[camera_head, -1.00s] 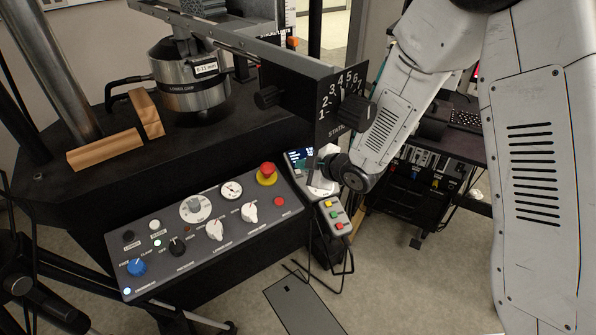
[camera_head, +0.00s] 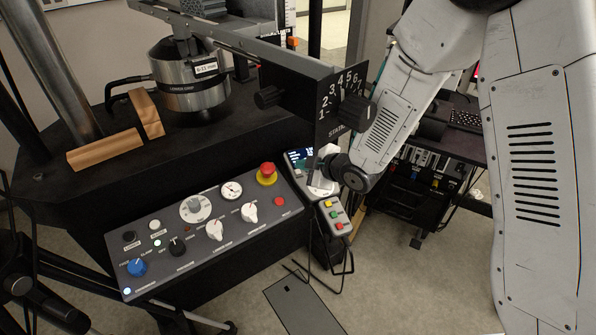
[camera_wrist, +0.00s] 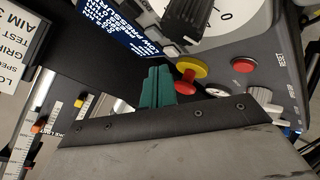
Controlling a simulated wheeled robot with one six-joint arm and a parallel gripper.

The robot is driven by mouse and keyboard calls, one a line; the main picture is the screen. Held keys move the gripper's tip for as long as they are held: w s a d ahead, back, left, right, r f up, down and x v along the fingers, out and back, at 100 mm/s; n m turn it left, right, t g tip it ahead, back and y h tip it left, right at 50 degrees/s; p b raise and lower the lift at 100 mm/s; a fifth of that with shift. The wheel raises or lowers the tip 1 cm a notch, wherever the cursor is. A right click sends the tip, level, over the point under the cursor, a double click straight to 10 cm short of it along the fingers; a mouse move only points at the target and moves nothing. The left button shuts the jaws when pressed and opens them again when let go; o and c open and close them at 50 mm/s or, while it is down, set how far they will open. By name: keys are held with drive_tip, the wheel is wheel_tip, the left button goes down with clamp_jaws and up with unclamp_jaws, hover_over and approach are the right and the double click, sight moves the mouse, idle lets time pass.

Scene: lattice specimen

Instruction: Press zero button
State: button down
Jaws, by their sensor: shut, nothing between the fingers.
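My gripper (camera_wrist: 157,86) shows green, shut fingers in the wrist view, with nothing between them. In that view they point toward the lower edge of a blue-lit display (camera_wrist: 112,25) and small light buttons (camera_wrist: 170,50) beside it. I cannot read a zero label on any button. In the head view the display unit (camera_head: 298,157) stands just right of the grey control panel (camera_head: 205,232), and my wrist is beside it. My fingers are hard to make out there, partly behind the numbered dial plate. Contact with a button cannot be told.
A red and yellow emergency stop (camera_head: 266,174) sits close to my fingers, with a red button (camera_head: 280,201) nearby. A small box with coloured buttons (camera_head: 334,215) hangs below the display unit. The black numbered dial plate (camera_head: 335,105) overhangs the area. Open floor lies at lower right.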

drive_tip(key=shift+f, duration=0.1)
idle(0.5)
drive_tip(key=shift+w+f, duration=0.1)
drive_tip(key=shift+f, duration=0.2)
drive_tip(key=shift+a+f, duration=0.1)
drive_tip(key=shift+f, duration=0.25)
idle(0.6)
drive_tip(key=shift+r, duration=0.75)
drive_tip(key=shift+s+d+r, duration=0.15)
drive_tip(key=shift+s+r, duration=0.05)
drive_tip(key=shift+r, duration=0.6)
drive_tip(key=shift+s+d+r, duration=0.2)
drive_tip(key=shift+s+r, duration=0.05)
drive_tip(key=shift+r, duration=0.6)
drive_tip(key=shift+s+d+r, duration=0.15)
drive_tip(key=shift+s+r, duration=0.05)
drive_tip(key=shift+r, duration=0.6)
idle(0.5)
